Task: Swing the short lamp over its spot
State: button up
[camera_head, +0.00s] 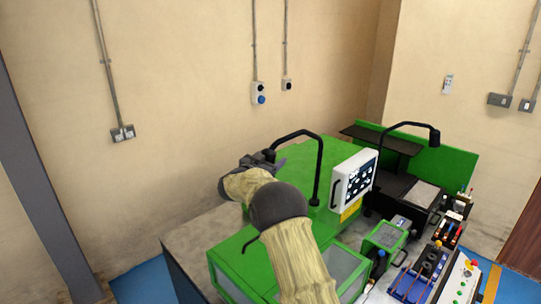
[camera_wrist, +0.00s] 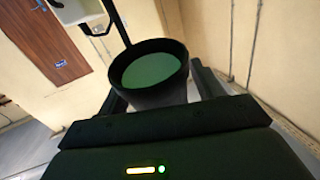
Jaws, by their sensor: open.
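A black gooseneck lamp (camera_head: 319,165) rises from the green machine and arches left. Its head is close to my gripper (camera_head: 265,162), which is at the far end of my arm. In the wrist view the black lamp shade (camera_wrist: 150,96), with a pale green disc inside its rim, sits between the two fingers of my gripper. The fingers are apart, and I cannot tell whether either touches the shade. A second black lamp (camera_head: 408,125) arches right, its head (camera_head: 435,137) over the right part of the bench. The lamp at my gripper looks like the short one, but its size is hard to judge.
A white control panel (camera_head: 354,180) stands just right of the near lamp's stem. The green machine (camera_head: 245,262) lies under my arm. A green box (camera_head: 384,238) and a control console (camera_head: 430,270) are to the right.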

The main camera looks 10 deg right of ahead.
jog(key=shift+c, duration=0.2)
jog(key=c, duration=1.4)
jog(key=shift+o, duration=0.2)
jog(key=shift+s+d+b, duration=0.1)
jog(key=shift+b, duration=0.2)
